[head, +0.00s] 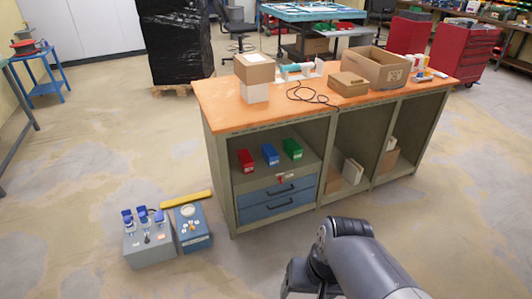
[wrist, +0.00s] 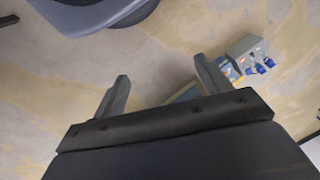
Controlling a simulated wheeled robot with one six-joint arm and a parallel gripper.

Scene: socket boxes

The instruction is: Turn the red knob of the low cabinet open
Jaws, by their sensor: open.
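A low cabinet with blue drawer fronts (head: 262,203) and dark handles sits in the left bay of an orange-topped workbench. A small red spot that looks like the red knob (head: 281,180) is at its upper edge; its turn position is too small to read. The cabinet and knob do not show there. In the head view my arm is at the lower right, in front of the bench and apart from the cabinet; the fingers cannot be made out.
A grey socket box with blue covers (head: 149,239) and a blue box (head: 192,227) stand on the floor left of the bench, by a yellow bar (head: 185,200). Red, blue and green bins (head: 270,155) sit above the drawers. Floor in front of the bench is clear.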

